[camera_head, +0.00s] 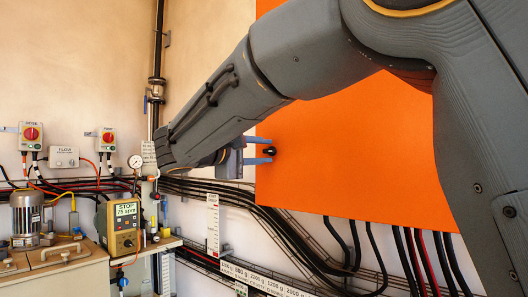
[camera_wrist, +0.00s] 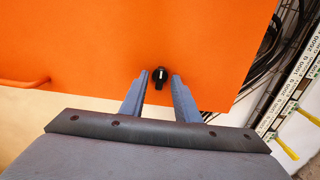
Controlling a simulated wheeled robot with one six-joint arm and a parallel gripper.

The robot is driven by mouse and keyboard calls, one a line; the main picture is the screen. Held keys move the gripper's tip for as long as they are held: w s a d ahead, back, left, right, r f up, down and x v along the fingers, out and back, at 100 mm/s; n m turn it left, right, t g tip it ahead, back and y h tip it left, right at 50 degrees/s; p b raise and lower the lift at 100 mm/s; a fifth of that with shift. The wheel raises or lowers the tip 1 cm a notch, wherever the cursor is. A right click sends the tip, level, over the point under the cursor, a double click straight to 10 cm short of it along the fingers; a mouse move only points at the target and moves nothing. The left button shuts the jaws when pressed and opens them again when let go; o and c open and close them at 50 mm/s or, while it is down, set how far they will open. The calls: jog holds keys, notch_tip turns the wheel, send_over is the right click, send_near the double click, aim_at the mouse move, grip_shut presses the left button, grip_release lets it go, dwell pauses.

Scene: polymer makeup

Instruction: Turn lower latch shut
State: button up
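The lower latch is a small black knob with a white mark (camera_wrist: 161,73) near an edge of the orange cabinet door (camera_wrist: 120,40). In the wrist view its white mark runs nearly up and down the picture. My gripper (camera_wrist: 160,80) is open, with one finger on each side of the latch and visible gaps between. In the head view the dark latch (camera_head: 270,151) shows at the tips of my gripper (camera_head: 265,150), near the door's left edge. Whether the fingertips reach past the knob's face is hard to tell.
An orange bar handle (camera_wrist: 25,82) is at the left of the wrist view. Black cables (camera_head: 300,240) and a labelled strip (camera_head: 270,280) run below the cabinet. A pump controller (camera_head: 120,228) and a motor (camera_head: 27,215) stand at the lower left.

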jog(key=shift+c, duration=0.2)
jog(key=shift+d, duration=0.15)
grip_shut()
jog(key=shift+n+p, duration=0.3)
jog(key=n+p, duration=0.3)
jog(key=shift+r+n, duration=0.15)
jog(key=shift+n, duration=0.15)
jog(key=n+p, duration=0.3)
jog(key=p, duration=0.1)
jog(key=shift+n, duration=0.3)
jog(key=n+p, duration=0.6)
jog(key=shift+p, duration=0.4)
jog(key=n+p, duration=0.3)
jog(key=shift+f, duration=0.2)
jog(key=shift+n+p, duration=0.4)
jog(key=shift+n, duration=0.1)
jog(key=shift+f, duration=0.15)
